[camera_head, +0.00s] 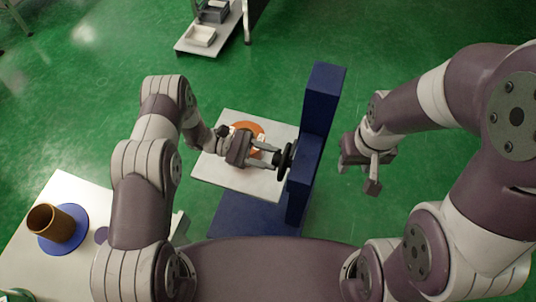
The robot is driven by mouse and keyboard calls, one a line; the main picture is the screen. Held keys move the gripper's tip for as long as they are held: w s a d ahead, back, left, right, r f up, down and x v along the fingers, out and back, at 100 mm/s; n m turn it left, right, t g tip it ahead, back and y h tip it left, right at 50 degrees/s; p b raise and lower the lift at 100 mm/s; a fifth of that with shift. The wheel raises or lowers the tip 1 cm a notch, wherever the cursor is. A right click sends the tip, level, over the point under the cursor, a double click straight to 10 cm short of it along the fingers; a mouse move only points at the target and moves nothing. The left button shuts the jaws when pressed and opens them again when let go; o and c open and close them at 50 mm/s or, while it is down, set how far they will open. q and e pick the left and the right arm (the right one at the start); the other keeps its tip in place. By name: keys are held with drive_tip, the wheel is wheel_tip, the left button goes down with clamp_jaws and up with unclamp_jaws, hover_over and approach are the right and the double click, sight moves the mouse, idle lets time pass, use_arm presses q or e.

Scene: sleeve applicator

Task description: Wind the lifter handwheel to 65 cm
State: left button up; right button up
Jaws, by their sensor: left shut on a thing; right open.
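The lifter is a blue column (321,98) on a blue base (244,214), with a light platform (219,172) at its left side. The black handwheel (286,161) sits on the column's left face, low in front of me. My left gripper (277,155) reaches over the platform from the left and is shut on the handwheel, at the wheel's left side. The fingers hide part of the wheel. I see no readable height scale. My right gripper (372,173) hangs open and empty to the right of the column, apart from it.
An orange round object (248,129) lies on the platform, partly behind my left gripper. A white table (74,190) at lower left bears a brown cylinder (50,224) on a blue disc (76,215). A shelf with bins (201,36) stands at the back. Green floor is clear around the lifter.

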use_arm(q)
drive_tip(key=o, duration=1.1)
drive_tip(key=shift+c, duration=0.2)
